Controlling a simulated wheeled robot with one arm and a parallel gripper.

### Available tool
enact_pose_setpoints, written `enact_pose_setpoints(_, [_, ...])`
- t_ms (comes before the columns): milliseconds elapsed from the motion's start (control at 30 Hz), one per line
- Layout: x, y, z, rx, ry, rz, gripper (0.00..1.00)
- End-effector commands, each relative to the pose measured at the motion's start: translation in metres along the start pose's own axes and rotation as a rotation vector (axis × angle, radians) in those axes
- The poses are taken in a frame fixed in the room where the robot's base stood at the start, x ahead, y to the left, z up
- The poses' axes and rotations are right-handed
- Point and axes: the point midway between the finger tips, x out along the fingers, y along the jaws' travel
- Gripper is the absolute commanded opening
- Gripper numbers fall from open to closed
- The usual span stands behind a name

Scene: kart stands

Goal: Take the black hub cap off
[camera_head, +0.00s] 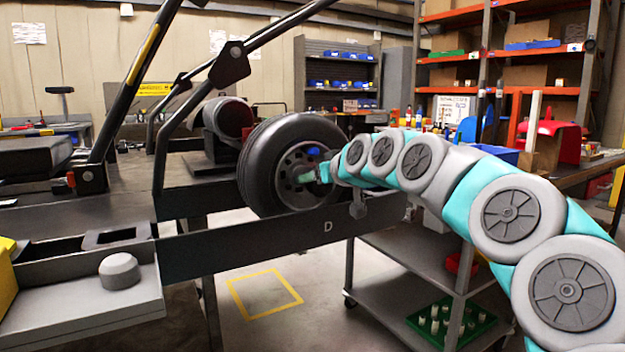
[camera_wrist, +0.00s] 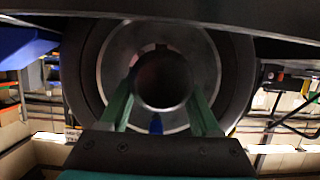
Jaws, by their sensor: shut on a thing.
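A black tyre (camera_head: 260,165) on a grey, holed rim (camera_head: 297,196) stands upright above the dark beam marked D. My gripper (camera_head: 312,177) reaches in from the right to the middle of the wheel, and it hides most of the hub in the head view. In the wrist view my gripper (camera_wrist: 163,88) has a green finger on either side of the round black hub cap (camera_wrist: 163,75) and is shut on it. The cap sits in front of the middle of the grey rim. I cannot tell whether it is still seated.
A blue part (camera_head: 314,151) shows on the rim above my gripper. A light grey tray (camera_head: 75,318) with a grey round piece (camera_head: 119,270) lies at the lower left. A grey cart (camera_head: 425,275) stands below my arm. A yellow floor square (camera_head: 265,294) is empty.

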Motion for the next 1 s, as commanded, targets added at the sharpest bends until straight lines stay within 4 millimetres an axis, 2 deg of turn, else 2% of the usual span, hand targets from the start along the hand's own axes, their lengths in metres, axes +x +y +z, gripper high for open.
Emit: enact_pose_setpoints(1000, [-0.026, 0.000, 0.010, -0.001, -0.001, 0.000, 0.00])
